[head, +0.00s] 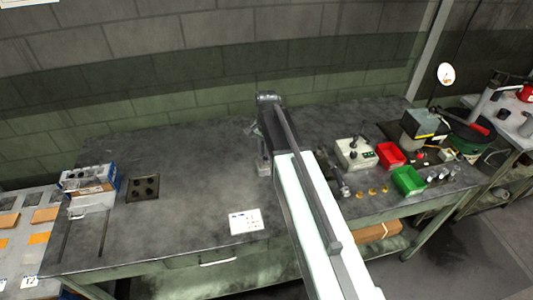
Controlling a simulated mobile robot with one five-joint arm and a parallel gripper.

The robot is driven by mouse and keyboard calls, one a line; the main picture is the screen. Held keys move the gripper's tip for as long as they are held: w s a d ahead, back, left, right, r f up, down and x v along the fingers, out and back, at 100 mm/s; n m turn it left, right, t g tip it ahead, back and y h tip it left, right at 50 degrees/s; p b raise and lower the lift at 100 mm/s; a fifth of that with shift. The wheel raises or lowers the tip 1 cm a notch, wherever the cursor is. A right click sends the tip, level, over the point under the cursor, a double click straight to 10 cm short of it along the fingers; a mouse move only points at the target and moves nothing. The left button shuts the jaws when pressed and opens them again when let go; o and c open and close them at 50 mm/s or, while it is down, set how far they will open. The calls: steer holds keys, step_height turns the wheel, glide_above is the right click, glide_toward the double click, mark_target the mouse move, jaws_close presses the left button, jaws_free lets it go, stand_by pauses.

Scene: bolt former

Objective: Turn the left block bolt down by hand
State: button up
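I cannot make out the left block bolt for certain at this size. A dark square plate (143,188) with several small round dark parts lies flat on the left of the workbench (190,225). My arm crosses the middle of the bench from the lower right. Its far end folds down beside the bench's back half, where my gripper (263,170) shows small and dark. It is apart from the dark plate, well to its right. Its fingers are too small and too much covered by the arm to tell whether they are open.
A blue and white box (90,180) stands at the bench's left end. A white card (245,221) lies near the front edge. A beige control box (355,153), a red bin (390,155) and a green bin (408,181) crowd the right. The bench between plate and arm is clear.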

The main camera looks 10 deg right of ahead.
mark_target(266, 157)
steer(key=shift+o, duration=1.2)
step_height(266, 157, up, 8)
steer(key=p, duration=0.8)
steer(key=shift+f, duration=0.1)
